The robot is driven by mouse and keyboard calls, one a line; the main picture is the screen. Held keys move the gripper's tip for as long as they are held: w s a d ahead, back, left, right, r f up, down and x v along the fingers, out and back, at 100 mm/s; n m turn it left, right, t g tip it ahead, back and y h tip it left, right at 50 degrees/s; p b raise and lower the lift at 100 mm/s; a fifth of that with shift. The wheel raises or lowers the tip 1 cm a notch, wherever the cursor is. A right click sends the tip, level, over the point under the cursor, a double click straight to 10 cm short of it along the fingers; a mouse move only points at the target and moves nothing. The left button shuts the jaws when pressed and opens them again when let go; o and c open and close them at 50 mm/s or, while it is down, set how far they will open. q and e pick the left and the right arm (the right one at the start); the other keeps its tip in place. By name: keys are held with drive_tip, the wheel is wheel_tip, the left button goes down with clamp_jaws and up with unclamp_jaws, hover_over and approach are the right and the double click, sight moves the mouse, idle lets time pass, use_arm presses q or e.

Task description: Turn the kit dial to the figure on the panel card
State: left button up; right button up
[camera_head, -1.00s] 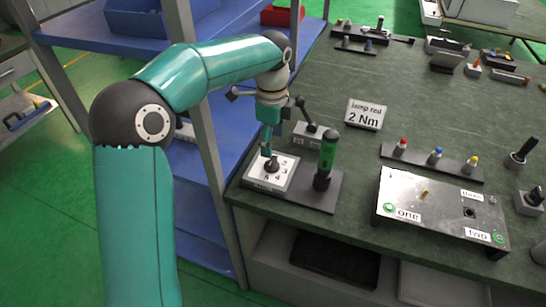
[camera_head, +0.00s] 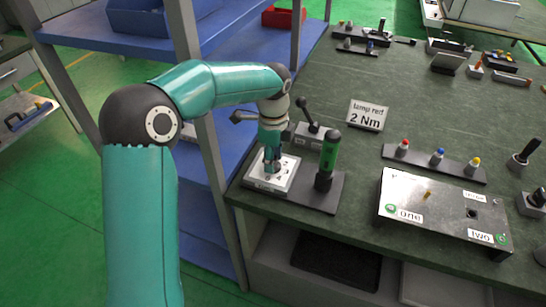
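The panel card (camera_head: 366,115) stands on the bench and reads "lamp red" and "2 Nm". The kit dial's white plate (camera_head: 257,183) lies on a dark base at the bench's front left edge. My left gripper (camera_head: 271,167) points down over the middle of this plate, at the dial. The dial's knob is mostly hidden by the fingers, and I cannot tell whether they grip it. A green-handled screwdriver (camera_head: 328,160) stands upright on the same base, just right of the plate. My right gripper is not in view.
A grey block with a black lever (camera_head: 311,130) is behind the dial. A metal box (camera_head: 440,212) labelled "one" and "two" sits to the right. Red, blue and yellow pegs stand on a dark strip (camera_head: 420,158) behind it. A grey shelf post (camera_head: 212,150) rises left of the bench.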

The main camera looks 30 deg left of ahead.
use_arm(q)
drive_tip(key=c, duration=0.3)
drive_tip(key=shift+c, duration=0.2)
